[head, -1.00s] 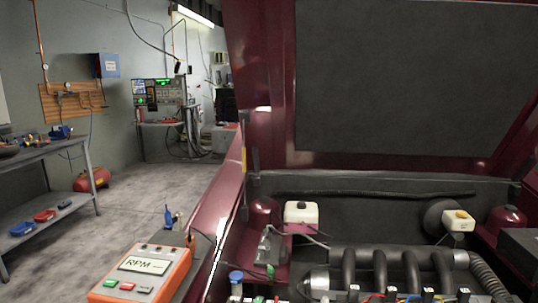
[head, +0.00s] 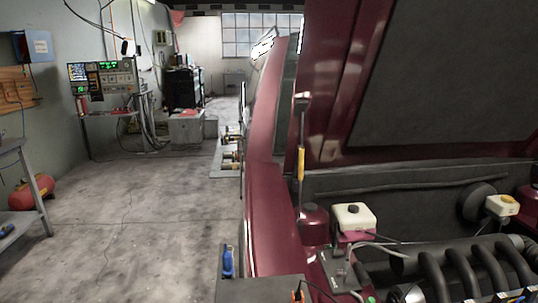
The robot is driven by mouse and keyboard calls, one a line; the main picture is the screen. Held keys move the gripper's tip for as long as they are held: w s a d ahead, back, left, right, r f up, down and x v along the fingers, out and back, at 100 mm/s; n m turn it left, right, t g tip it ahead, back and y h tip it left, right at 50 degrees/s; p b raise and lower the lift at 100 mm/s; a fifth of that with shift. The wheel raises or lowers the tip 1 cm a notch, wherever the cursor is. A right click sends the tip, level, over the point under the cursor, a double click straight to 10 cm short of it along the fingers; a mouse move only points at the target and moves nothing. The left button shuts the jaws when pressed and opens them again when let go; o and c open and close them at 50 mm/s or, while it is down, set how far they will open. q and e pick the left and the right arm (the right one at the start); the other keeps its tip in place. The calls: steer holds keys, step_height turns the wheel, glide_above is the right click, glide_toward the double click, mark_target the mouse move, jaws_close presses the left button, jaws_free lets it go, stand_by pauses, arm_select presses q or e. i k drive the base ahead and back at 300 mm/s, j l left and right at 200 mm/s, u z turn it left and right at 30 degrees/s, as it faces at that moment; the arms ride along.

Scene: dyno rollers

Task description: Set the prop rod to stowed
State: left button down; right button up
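A thin upright rod with a yellow sleeve (head: 301,164) stands at the left edge of the engine bay, beside the raised dark red hood (head: 335,100). It looks like the prop rod. Its top reaches up near the hood's lower left edge; I cannot tell whether it touches the hood. Its lower end is near a dark red dome (head: 314,225) by the fender. Neither of my grippers is in view.
The dark red fender (head: 268,215) runs along the engine bay's left side. A white reservoir (head: 353,221) and engine pipes (head: 460,270) fill the bay. A dark cart top (head: 262,289) with a blue tool is in front.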

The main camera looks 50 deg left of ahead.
mark_target(301, 161)
steer(key=k+j, duration=0.1)
steer(key=j, duration=0.3)
steer(key=k+j, duration=0.1)
steer(key=j, duration=0.35)
steer(key=k+j, duration=0.15)
steer(key=j, duration=0.25)
steer(key=k+j, duration=0.1)
steer(key=j, duration=0.35)
steer(key=k+j, duration=0.1)
steer(key=j, duration=0.3)
